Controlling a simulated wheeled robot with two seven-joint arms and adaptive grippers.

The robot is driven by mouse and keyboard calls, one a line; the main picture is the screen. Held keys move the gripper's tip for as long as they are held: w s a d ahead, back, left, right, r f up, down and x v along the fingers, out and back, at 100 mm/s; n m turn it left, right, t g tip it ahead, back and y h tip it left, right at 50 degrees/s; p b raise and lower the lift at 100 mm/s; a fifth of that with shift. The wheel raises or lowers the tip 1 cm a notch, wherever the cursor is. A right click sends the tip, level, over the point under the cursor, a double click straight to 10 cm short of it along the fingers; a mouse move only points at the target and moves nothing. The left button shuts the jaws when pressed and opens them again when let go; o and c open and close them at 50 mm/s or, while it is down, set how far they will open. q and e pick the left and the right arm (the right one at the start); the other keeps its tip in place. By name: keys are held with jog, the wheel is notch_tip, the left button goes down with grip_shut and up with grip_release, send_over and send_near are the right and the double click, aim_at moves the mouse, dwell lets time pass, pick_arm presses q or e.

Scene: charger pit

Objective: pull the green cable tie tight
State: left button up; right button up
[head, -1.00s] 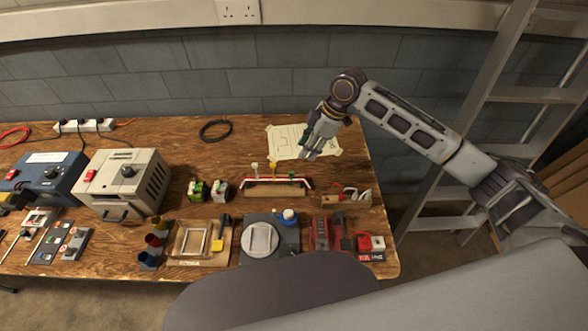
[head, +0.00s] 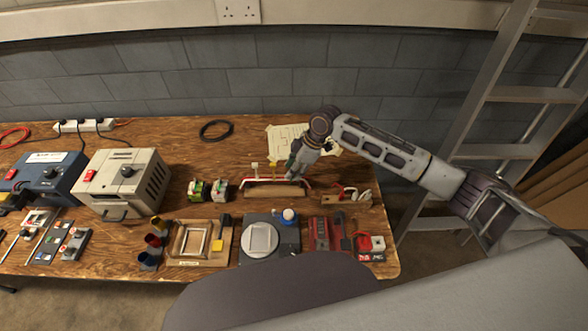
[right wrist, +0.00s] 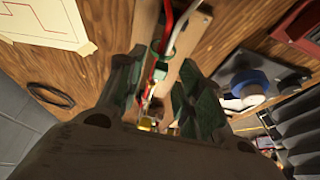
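A bundle of red and white cables (right wrist: 166,22) runs along a wooden board (head: 272,190) in the middle of the bench. The green cable tie (right wrist: 159,70) shows in the right wrist view on the bundle, between my fingers. In the head view my right gripper (head: 292,172) covers it. My right gripper (right wrist: 162,66) is open, with a green-padded finger on each side of the tie and a gap left around it. A yellow tie (head: 273,162) and a white tie (head: 255,166) stand up farther left on the bundle. My left gripper is not in view.
Connectors (head: 208,189) stand left of the board. A grey device with a round plate (head: 262,239) and red tools (head: 320,233) lie in front. A small wooden holder (head: 345,197) is to the right. A paper drawing (head: 283,137) and black cable ring (head: 215,130) lie behind.

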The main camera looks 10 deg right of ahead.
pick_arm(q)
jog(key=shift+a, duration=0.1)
pick_arm(e)
jog(key=shift+f, duration=0.2)
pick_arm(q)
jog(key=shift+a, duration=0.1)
pick_arm(e)
grip_shut()
